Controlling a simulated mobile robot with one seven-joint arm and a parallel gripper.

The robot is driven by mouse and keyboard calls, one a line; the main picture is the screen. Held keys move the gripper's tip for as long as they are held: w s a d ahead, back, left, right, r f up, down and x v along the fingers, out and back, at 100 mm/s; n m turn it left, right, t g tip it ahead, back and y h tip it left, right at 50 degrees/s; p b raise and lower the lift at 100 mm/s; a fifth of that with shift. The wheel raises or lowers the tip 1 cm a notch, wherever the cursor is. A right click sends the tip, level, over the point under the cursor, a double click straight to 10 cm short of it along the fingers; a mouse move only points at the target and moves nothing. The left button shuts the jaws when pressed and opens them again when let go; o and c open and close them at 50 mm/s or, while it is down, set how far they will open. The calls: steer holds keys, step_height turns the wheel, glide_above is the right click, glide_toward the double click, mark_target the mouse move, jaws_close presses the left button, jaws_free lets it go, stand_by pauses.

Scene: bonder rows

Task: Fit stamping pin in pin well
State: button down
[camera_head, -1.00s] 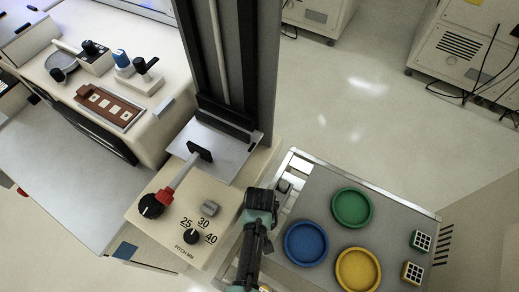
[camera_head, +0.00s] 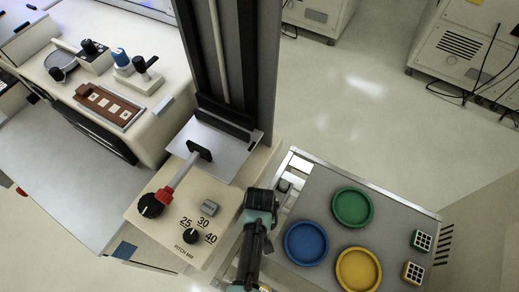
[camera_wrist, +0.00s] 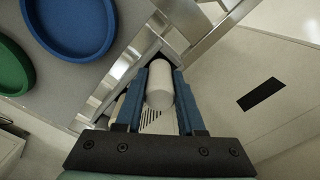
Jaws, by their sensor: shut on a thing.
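My gripper (camera_wrist: 162,75) is shut on a pale grey, round-ended stamping pin (camera_wrist: 160,94), which lies between its two blue fingers in the wrist view. Beyond the pin's far end is a dark, square-edged gap (camera_wrist: 163,57) in a metal frame. I cannot tell whether that gap is the pin well, or whether the pin touches or enters it. In the head view my gripper (camera_head: 262,200) is at the left edge of the grey tray top, and its fingertips and the pin are not clearly visible there.
The grey tray top (camera_head: 310,188) bears a blue dish (camera_head: 306,243), a green dish (camera_head: 352,207) and a yellow dish (camera_head: 358,270). A beige control panel (camera_head: 150,232) with knobs and a lever stands close left of my gripper. Open floor lies behind the tray.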

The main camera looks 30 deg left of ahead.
steer(key=shift+f+b, duration=0.6)
steer(key=shift+f, duration=0.25)
steer(key=shift+c, duration=2.2)
jaws_free()
steer(key=shift+r, duration=0.15)
step_height(320, 180, up, 13)
steer(key=shift+f+p, duration=0.1)
steer(key=shift+p, duration=0.7)
